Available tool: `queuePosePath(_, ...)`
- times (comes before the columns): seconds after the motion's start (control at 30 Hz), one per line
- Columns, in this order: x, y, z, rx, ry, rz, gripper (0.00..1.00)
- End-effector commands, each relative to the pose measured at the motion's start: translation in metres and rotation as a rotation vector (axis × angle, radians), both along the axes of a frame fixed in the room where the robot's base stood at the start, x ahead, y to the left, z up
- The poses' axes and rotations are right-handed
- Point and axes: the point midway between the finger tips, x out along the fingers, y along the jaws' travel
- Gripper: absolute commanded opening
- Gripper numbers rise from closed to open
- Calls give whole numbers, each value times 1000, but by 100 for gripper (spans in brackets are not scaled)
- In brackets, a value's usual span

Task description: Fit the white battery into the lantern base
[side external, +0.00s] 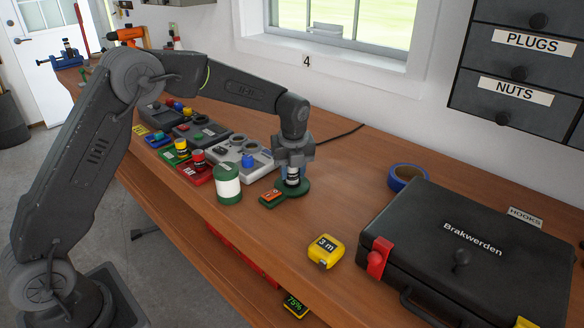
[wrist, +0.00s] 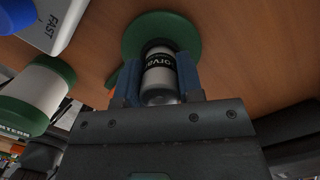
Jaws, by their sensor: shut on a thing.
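The white battery (side external: 292,178) with a black band stands roughly upright between the fingers of my gripper (side external: 293,168). In the wrist view the battery (wrist: 160,75) sits between the two fingers of my gripper (wrist: 158,88), which are shut on it. The green round lantern base (side external: 298,190) lies on the bench directly under the battery; its rim (wrist: 138,30) shows around the battery's far end in the wrist view. The battery's lower end is over or in the base's middle; I cannot tell how deep. An orange-labelled green tab (side external: 271,197) extends from the base.
A white-and-green lantern body (side external: 228,185) stands left of the base. A grey charger (side external: 258,157) with a blue-topped cell is behind it, among other chargers. A yellow tape measure (side external: 325,251), blue tape roll (side external: 394,180) and black case (side external: 470,245) lie right. Bench between is clear.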

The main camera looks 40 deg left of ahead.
Motion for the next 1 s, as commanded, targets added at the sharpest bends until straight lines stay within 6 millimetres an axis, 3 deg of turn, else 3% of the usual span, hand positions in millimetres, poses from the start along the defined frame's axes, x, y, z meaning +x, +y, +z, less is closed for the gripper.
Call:
queuePosePath(0.17,0,0,-4,1,1,0,7)
queuePosePath(0.2,0,0,-4,0,0,0,36)
queuePosePath(0.3,0,0,-4,0,0,0,45)
queuePosePath(0.57,0,0,-2,1,1,0,45)
queuePosePath(1.0,-2,-4,30,0,-1,0,45)
